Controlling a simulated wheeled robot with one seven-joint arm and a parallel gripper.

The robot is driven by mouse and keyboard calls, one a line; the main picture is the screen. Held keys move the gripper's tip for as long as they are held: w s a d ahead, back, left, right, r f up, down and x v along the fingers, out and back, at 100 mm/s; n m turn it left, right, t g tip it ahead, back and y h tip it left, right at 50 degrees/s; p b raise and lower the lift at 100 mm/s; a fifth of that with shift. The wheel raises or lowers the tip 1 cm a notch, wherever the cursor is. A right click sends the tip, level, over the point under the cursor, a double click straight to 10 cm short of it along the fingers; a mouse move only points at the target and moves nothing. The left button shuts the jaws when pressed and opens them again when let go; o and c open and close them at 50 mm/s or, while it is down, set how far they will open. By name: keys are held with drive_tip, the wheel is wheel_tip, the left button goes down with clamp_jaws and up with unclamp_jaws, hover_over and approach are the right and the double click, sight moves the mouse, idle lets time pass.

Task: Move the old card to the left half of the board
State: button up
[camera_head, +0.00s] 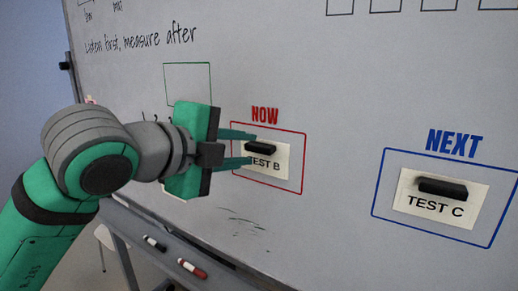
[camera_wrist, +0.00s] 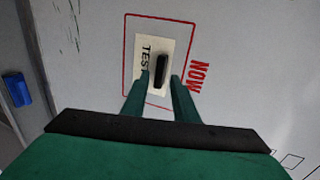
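The TEST B card (camera_head: 270,171) is a cream card with a black bar handle (camera_head: 262,148), inside the red NOW frame (camera_head: 304,160) on the whiteboard (camera_head: 330,100). The card (camera_wrist: 143,76) also shows in the wrist view, where the handle (camera_wrist: 162,65) stands upright in the picture. My gripper (camera_head: 253,148) is open at this card. In the wrist view its fingers (camera_wrist: 160,77) lie on either side of the handle's near end, with gaps visible. The TEST C card (camera_head: 432,207) with its black handle sits inside the blue NEXT frame. No card is visibly labelled old.
A green empty-looking frame (camera_head: 188,66) lies on the board's left, its lower part hidden by my gripper. The tray below holds a black marker (camera_head: 154,243) and a red marker (camera_head: 192,268). A blue block (camera_wrist: 17,87) shows in the wrist view. Dark smudges mark the board below NOW.

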sight(256, 148)
drive_tip(key=shift+x, duration=1.75)
drive_tip(key=shift+c, duration=0.4)
clamp_jaws()
